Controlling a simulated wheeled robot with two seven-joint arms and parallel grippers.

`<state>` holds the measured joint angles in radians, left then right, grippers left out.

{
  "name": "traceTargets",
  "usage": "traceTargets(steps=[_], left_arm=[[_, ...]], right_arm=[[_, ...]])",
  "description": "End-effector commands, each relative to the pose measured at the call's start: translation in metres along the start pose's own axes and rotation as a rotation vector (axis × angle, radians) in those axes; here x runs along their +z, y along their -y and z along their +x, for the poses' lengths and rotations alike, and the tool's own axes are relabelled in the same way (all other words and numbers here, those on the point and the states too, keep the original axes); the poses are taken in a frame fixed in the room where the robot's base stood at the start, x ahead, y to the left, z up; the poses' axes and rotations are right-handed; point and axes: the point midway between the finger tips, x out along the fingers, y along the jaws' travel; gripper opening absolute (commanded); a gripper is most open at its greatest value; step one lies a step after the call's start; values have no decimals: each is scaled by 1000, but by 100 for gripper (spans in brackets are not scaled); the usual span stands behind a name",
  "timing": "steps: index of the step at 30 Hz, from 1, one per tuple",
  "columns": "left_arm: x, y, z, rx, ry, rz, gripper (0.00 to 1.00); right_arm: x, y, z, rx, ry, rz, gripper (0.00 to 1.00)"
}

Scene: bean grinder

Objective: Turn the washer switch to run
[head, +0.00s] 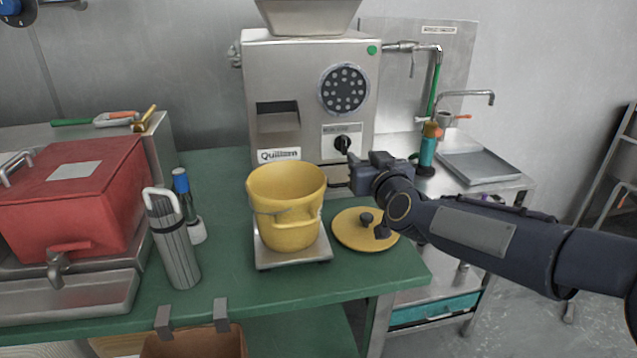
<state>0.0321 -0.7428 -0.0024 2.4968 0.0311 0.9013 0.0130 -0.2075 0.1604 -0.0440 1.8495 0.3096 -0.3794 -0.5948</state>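A black rotary switch (342,145) sits on a pale labelled plate on the front of the steel machine (300,90). Its label is too small to read, so I cannot tell its setting. My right gripper (353,170) comes in from the right, just below and right of the switch. Its tip is close to the switch; I cannot tell whether they touch, or whether the fingers are open or shut. My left gripper is out of view.
A yellow bucket (288,226) stands on a small scale (292,255) in front of the machine. A yellow lid (350,238) lies below my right gripper. A red box (75,195) and a ribbed grey container (174,250) are at left. A sink stand (480,167) is behind right.

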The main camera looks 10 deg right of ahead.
Motion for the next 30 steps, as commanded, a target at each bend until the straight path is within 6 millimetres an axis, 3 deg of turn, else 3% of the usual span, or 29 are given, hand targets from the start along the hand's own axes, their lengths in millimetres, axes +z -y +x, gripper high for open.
traceTargets(steps=[1, 3, 8, 18, 30], left_arm=[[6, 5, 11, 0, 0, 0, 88], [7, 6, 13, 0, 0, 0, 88], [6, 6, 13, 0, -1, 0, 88], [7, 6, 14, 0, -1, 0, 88], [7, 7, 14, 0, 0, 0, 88]], right_arm=[[11, 0, 9, 15, -23, -13, 33], [10, 0, 15, 32, -45, -23, 33], [7, 0, 30, 41, -56, -29, 33], [4, -2, 82, 39, -54, -28, 33], [3, -3, 94, 38, -54, -27, 33]])
